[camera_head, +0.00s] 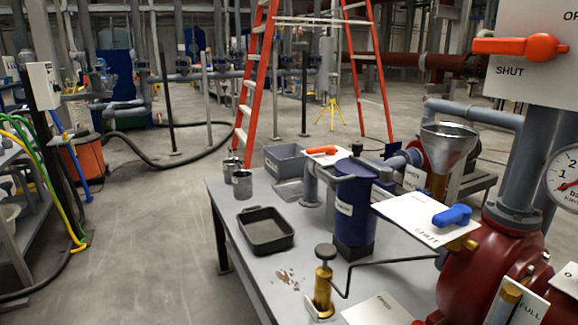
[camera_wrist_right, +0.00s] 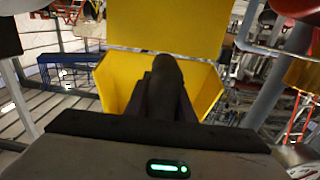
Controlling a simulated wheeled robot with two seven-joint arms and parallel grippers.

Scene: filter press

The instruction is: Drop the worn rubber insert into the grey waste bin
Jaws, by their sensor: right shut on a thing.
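The right gripper (camera_wrist_right: 165,90) is not in the head view. In the right wrist view its dark fingers reach forward in front of an open yellow housing. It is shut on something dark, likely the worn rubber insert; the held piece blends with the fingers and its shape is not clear. In the head view a small grey open bin (camera_head: 285,160) with a label stands at the back of the grey table; I cannot read whether it is the waste bin. My left gripper is in neither view.
The yellow housing (camera_wrist_right: 205,90) surrounds the fingertips on both sides. On the table (camera_head: 215,210) are a black tray (camera_head: 265,240), metal cups (camera_head: 242,184), a blue filter vessel (camera_head: 355,205) and a brass pump (camera_head: 323,285).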

